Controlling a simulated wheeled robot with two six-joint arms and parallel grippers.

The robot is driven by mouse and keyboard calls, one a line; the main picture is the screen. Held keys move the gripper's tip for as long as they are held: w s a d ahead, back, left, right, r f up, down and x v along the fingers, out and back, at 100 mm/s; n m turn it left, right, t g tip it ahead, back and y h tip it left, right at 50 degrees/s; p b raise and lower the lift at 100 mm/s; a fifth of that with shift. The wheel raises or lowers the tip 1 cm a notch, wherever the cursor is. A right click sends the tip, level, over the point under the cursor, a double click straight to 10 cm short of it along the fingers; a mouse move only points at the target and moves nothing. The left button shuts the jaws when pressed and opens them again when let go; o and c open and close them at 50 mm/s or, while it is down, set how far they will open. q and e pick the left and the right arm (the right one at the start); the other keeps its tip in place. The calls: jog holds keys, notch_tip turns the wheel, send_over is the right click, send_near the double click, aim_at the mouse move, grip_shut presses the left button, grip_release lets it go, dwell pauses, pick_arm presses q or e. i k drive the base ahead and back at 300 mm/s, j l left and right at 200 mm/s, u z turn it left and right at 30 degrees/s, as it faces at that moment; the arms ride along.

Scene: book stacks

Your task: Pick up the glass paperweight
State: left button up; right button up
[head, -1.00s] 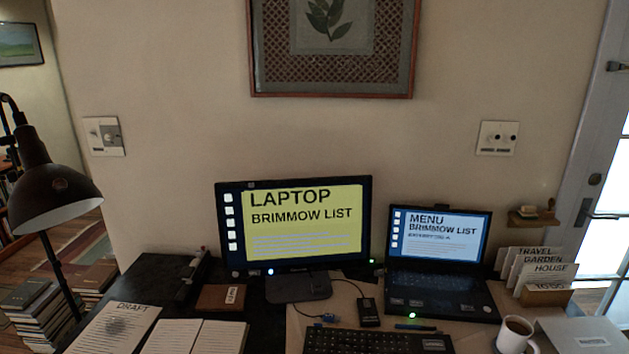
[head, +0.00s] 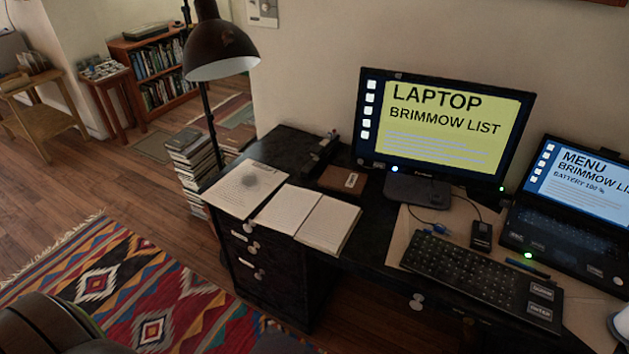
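Neither of my grippers can be made out in the head view.
The desk lamp (head: 220,50) stands behind the sheet, left of the monitor (head: 440,120). A brown box (head: 342,180), keyboard (head: 482,279) and laptop (head: 570,215) fill the desk rightward. Stacked books (head: 195,165) stand beyond the desk's left end. A patterned rug (head: 130,290) covers the floor.

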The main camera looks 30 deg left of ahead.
aim_at(249, 178)
jog(key=k+j, duration=0.1)
jog(key=j, duration=0.35)
jog(key=j+z, duration=0.1)
jog(key=j, duration=0.3)
jog(key=k+j+z, duration=0.1)
jog(key=j, duration=0.35)
jog(key=k+j, duration=0.15)
jog(key=j, duration=0.25)
jog(key=k+j+z, duration=0.1)
jog(key=j, duration=0.35)
jog(key=k+j, duration=0.15)
jog(key=j, duration=0.25)
jog(key=k+j+z, duration=0.1)
jog(key=j, duration=0.3)
jog(key=j+z, duration=0.15)
jog(key=j, duration=0.8)
jog(key=i, duration=0.3)
